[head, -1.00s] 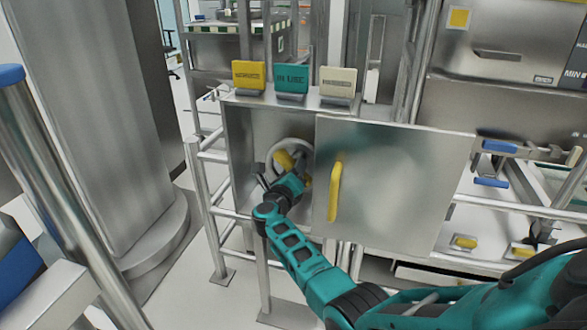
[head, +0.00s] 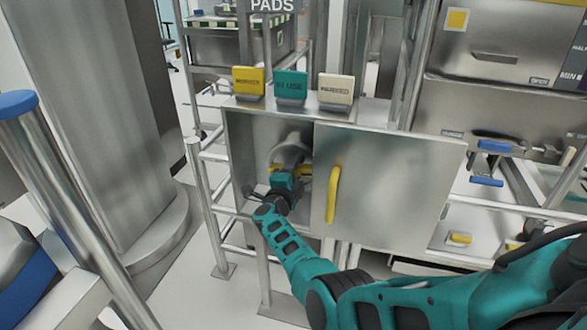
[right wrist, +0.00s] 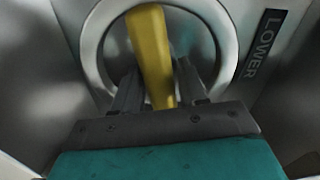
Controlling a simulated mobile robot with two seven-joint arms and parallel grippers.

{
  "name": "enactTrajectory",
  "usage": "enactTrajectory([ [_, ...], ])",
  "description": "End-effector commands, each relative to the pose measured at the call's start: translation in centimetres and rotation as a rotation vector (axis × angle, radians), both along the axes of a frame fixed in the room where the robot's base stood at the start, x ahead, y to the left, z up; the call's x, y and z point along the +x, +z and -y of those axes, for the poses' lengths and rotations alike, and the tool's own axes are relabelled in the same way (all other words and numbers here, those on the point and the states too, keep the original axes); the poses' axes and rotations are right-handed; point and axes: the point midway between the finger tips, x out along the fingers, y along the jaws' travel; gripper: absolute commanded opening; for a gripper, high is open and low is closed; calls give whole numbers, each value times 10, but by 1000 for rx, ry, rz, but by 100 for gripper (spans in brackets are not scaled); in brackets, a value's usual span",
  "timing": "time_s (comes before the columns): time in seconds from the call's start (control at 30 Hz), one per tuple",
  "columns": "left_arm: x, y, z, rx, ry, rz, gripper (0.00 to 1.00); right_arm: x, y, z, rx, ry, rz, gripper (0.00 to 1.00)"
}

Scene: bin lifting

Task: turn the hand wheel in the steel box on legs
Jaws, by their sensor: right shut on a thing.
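The steel box (head: 238,160) stands on legs with its left part open. Inside it is the pale round hand wheel (head: 289,138) with a yellow crossbar (head: 275,168). My right gripper (head: 291,161) reaches into the box and covers the wheel's middle. In the right wrist view my right gripper (right wrist: 158,82) is shut on the yellow crossbar (right wrist: 150,45), one finger on each side. The wheel's grey rim (right wrist: 96,40) circles the fingers there. A dark label reading LOWER (right wrist: 262,45) is to its right. My left gripper is not in view.
A steel door panel (head: 390,190) with a yellow handle (head: 332,195) is right of the opening, close to my right forearm. Yellow, teal and cream signs (head: 291,85) stand on top of the box. A large steel column (head: 95,130) is at left.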

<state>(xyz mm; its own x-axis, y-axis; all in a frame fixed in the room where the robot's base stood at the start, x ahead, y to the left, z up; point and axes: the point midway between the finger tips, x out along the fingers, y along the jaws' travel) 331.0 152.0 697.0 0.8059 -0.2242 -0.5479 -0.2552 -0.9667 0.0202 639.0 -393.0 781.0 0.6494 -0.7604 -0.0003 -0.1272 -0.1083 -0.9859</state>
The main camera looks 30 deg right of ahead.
Motion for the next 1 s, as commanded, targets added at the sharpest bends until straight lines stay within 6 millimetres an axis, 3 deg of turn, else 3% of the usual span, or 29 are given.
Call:
enactTrajectory([
  [1.0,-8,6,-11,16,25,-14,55,2,5,-1,-626,0,-733,0],
])
